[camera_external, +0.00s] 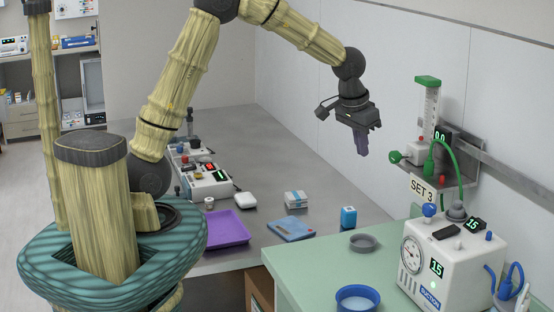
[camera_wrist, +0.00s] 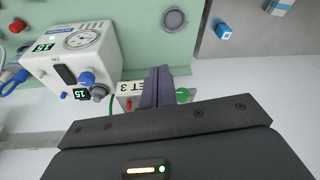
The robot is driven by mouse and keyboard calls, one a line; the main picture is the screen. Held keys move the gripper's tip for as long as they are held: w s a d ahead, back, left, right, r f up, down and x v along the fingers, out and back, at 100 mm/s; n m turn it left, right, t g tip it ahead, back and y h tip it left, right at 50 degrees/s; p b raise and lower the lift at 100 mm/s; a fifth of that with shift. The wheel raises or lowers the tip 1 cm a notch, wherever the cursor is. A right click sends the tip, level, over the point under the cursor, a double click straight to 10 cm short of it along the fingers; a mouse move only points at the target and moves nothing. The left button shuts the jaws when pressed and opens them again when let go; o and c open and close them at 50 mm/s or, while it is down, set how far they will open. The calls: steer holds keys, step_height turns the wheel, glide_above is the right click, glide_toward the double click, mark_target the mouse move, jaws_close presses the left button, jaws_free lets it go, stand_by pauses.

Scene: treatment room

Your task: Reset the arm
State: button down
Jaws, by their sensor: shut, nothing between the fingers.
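My arm reaches up and to the right in the external view, with my gripper (camera_external: 362,148) hanging in the air above the grey table (camera_external: 330,200), left of the wall-mounted flowmeter. Its dark fingers point down, close together, with nothing between them. In the wrist view the fingertips (camera_wrist: 158,72) are also together and empty. Behind them are the green counter and the "SET 3" label (camera_wrist: 130,88), partly covered by the fingers. My gripper appears apart from every object.
A suction unit (camera_external: 450,262) and blue bowl (camera_external: 357,299) stand on the green counter (camera_external: 310,278). A grey dish (camera_external: 363,242) sits near its back edge. The flowmeter (camera_external: 430,110) juts from the wall at right. A purple tray (camera_external: 222,229), blue-white box (camera_external: 348,217) and control box (camera_external: 205,180) occupy the table.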

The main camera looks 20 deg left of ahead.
steer(key=w+a+f+n, duration=0.1)
steer(key=a+f+n, duration=0.1)
steer(key=a, duration=0.9)
steer(key=w+a+f+n, duration=0.1)
steer(key=a, duration=0.9)
steer(key=s+a+f+n, duration=0.1)
steer(key=s+a, duration=0.3)
steer(key=a, duration=0.3)
steer(key=s+a+f+n+y, duration=0.1)
steer(key=s+a+f+n, duration=0.1)
steer(key=a, duration=0.6)
steer(key=shift+s+a+n, duration=0.25)
steer(key=shift+s+n, duration=0.05)
steer(key=shift+s, duration=0.55)
